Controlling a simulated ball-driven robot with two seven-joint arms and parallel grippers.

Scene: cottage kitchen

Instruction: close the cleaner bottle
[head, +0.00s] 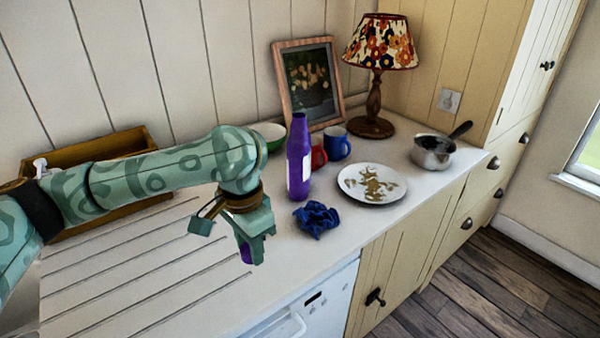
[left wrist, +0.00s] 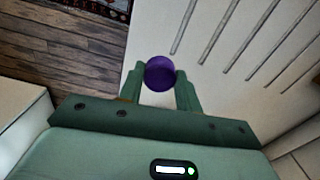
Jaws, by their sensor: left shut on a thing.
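The cleaner bottle (head: 299,160) is purple with a pale label. It stands upright on the counter in the head view, its narrow neck bare at the top. My left gripper (head: 253,256) points down over the counter in front of the bottle and to its left, apart from it. It is shut on a small purple cap (head: 246,254), partly hidden by the fingers. The left wrist view shows the round cap (left wrist: 160,73) between the two green fingers of the left gripper (left wrist: 160,86). My right gripper is not in view.
A crumpled blue cloth (head: 316,220) lies right of my gripper. A dirty plate (head: 349,190), red mug (head: 319,157), blue mug (head: 337,144), green bowl (head: 270,134), lamp (head: 375,100) and pan (head: 432,155) stand around. A wooden crate (head: 95,149) is behind my arm. The grooved drainer (head: 130,275) is clear.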

